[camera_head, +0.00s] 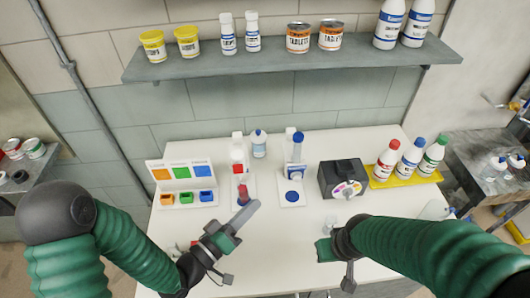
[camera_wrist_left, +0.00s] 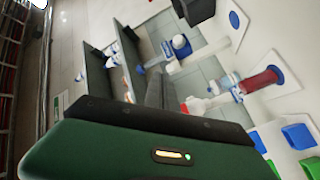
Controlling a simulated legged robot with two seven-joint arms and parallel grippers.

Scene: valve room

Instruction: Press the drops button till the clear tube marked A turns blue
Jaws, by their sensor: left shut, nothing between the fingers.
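A small tube with red contents (camera_head: 243,190) stands on the left white dispenser stand, just beyond my left gripper (camera_head: 252,207). In the left wrist view the red tube (camera_wrist_left: 262,80) stands on a blue disc. I cannot read a letter A on it. My left gripper is shut and empty, its tip close to the tube's near side; I cannot tell if they touch. A second stand has a bare blue disc (camera_head: 292,196) under a blue-capped bottle (camera_head: 298,147). I cannot make out which part is the drops button. My right gripper (camera_head: 322,250) is over the table's front; its fingers are unclear.
A colour board with small bins (camera_head: 182,197) stands at the left. A black box with a colour dial (camera_head: 346,186) and a yellow tray (camera_head: 410,181) of capped bottles stand at the right. A shelf (camera_head: 290,57) hangs above. The table between the arms looks mostly clear.

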